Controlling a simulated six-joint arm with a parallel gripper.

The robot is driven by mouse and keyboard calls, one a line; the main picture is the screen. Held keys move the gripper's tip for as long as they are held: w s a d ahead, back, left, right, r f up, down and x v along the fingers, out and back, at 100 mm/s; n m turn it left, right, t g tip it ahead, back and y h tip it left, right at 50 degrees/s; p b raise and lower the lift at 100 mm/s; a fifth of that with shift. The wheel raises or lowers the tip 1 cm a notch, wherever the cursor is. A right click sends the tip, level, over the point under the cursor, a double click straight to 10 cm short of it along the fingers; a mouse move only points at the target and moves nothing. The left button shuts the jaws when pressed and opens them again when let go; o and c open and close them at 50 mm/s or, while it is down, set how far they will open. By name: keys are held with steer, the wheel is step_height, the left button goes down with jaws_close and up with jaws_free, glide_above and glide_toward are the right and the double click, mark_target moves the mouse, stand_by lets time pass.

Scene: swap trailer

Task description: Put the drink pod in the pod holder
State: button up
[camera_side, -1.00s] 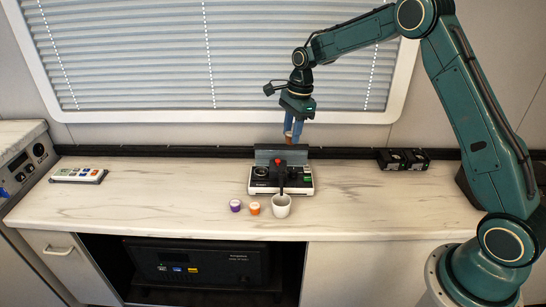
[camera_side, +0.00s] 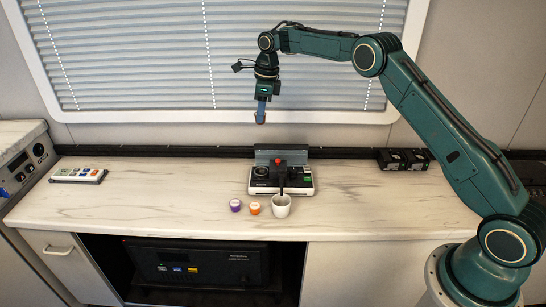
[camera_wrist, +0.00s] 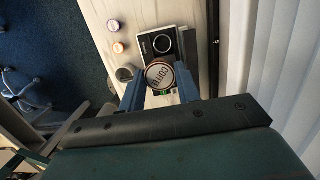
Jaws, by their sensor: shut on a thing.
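A drink pod (camera_wrist: 159,76) with dark lettering on its pale round lid and a brownish rim sits between the fingers of my gripper (camera_wrist: 158,88) in the wrist view. In the side view, my gripper (camera_side: 260,115) points down, high above the counter in front of the window blind, and the pod is hard to make out. The coffee machine (camera_side: 262,188) stands on the counter below and to the right. In the wrist view, its ring-shaped pod holder (camera_wrist: 162,42) shows just above the held pod and looks empty.
A purple pod (camera_side: 235,205) and an orange pod (camera_side: 254,209) stand in front of the machine, beside a white cup (camera_side: 281,207). A remote-like panel (camera_side: 78,175) lies at the left. Black boxes (camera_side: 403,159) sit at the back right. The counter's left middle is clear.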

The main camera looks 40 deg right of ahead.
steer(key=shift+w, duration=0.1)
glide_above(261, 174)
steer(key=f, duration=1.5)
steer(key=shift+d+f, duration=0.2)
steer(key=shift+f, duration=0.15)
steer(key=shift+f, duration=2.15)
steer(key=shift+f, duration=0.35)
